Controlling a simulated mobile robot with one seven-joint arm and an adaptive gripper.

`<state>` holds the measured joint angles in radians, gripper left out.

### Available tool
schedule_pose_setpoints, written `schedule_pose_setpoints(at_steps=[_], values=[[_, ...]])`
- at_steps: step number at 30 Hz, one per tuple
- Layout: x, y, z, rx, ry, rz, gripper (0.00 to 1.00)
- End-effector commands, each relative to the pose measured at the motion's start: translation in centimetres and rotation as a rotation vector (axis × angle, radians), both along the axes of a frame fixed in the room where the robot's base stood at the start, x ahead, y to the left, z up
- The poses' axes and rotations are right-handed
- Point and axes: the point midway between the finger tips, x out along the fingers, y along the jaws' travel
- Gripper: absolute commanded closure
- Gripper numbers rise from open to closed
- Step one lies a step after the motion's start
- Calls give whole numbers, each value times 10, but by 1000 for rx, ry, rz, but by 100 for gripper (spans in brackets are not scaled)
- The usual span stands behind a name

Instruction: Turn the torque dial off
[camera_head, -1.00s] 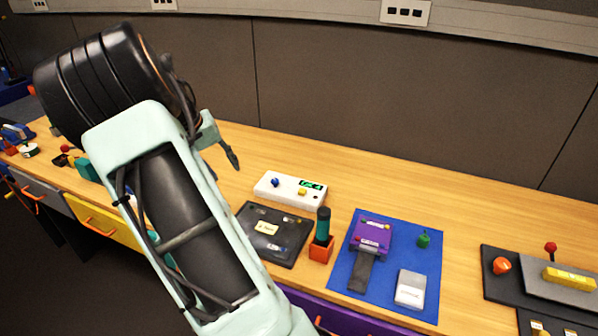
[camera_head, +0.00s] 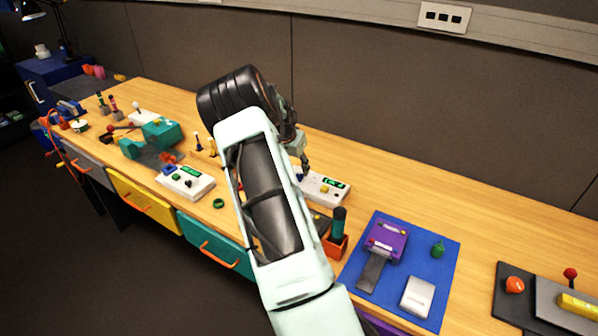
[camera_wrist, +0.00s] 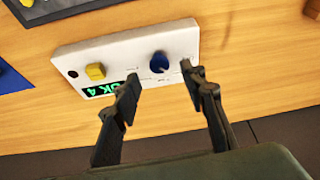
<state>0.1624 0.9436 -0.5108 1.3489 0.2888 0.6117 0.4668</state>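A white control box (camera_head: 328,188) with a green display and a yellow knob lies on the wooden bench in the head view. In the wrist view the same box (camera_wrist: 125,52) shows the yellow knob (camera_wrist: 95,71), the lit display (camera_wrist: 100,89) and a round blue dial (camera_wrist: 159,62). The lettering by the dial is too small to read. My gripper (camera_wrist: 162,79) is open, with one fingertip on each side of the blue dial and nothing held; contact cannot be told. In the head view my gripper (camera_head: 304,164) is over the box's left end and partly hides it.
A green-and-black cylinder in an orange holder (camera_head: 337,241) stands in front of the box. A blue mat (camera_head: 445,269) lies to the right. Another white box (camera_head: 186,181) with a display lies left of my arm. The bench behind the box is clear.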

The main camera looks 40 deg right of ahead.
Motion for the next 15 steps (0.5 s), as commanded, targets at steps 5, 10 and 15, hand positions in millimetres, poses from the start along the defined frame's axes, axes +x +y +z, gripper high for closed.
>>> schedule_pose_setpoints(at_steps=[5,10,15], values=[[4,-9,-23,-1,1,1,61],[6,-12,-33,-1,1,1,61],[7,-13,-36,0,0,1,61]])
